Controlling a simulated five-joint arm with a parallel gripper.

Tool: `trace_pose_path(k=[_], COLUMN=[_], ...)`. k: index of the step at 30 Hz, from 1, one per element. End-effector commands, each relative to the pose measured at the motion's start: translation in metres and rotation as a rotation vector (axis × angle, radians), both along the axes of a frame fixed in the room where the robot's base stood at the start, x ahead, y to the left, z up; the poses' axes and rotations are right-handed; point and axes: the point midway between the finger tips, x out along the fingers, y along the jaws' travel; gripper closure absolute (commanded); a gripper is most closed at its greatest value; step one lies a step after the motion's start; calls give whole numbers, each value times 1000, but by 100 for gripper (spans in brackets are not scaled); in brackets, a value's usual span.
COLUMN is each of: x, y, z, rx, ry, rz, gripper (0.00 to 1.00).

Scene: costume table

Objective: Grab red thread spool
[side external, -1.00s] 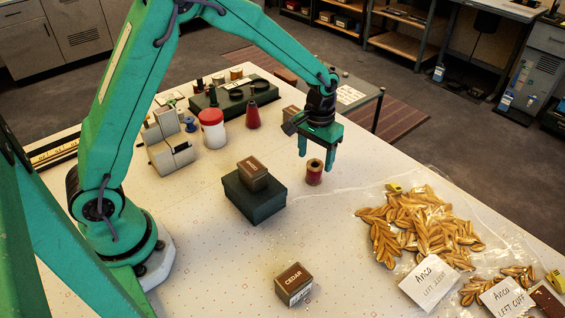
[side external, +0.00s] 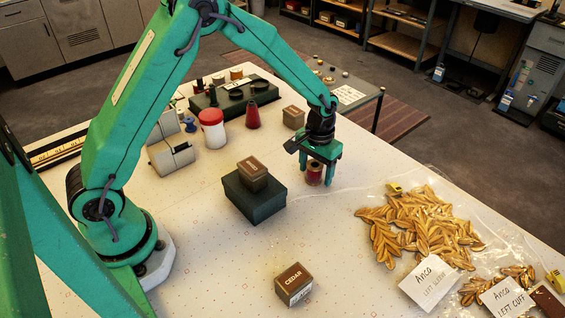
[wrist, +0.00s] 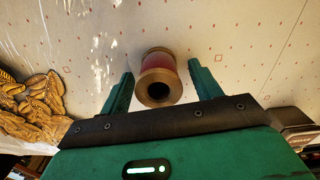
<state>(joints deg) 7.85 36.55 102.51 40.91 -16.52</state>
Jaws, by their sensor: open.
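The red thread spool (side external: 314,176) stands upright on the white table, with red thread between tan ends. My gripper (side external: 316,182) is lowered over it in the side view, with a finger on either side of the spool. In the wrist view my gripper (wrist: 157,88) is open, and the spool (wrist: 160,78) shows between the fingers with its dark centre hole toward the camera. Gaps show between the spool and both fingers there, so the fingers look apart from it.
A small brown box sits on a dark green box (side external: 256,199) left of the spool. A cedar box (side external: 293,284) stands in front. Gold leaf pieces (side external: 425,225) lie on clear plastic at right. A dark red cone (side external: 253,115) and a red-lidded white jar (side external: 212,130) stand behind.

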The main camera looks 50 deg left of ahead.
Motion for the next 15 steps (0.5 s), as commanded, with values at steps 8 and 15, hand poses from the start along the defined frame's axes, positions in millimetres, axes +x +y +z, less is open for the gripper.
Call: trace_pose_path(k=[8, 15], x=[0, 0], y=[0, 0], z=[0, 0], rx=[0, 0], ry=[0, 0], rz=[0, 0], gripper=[46, 85])
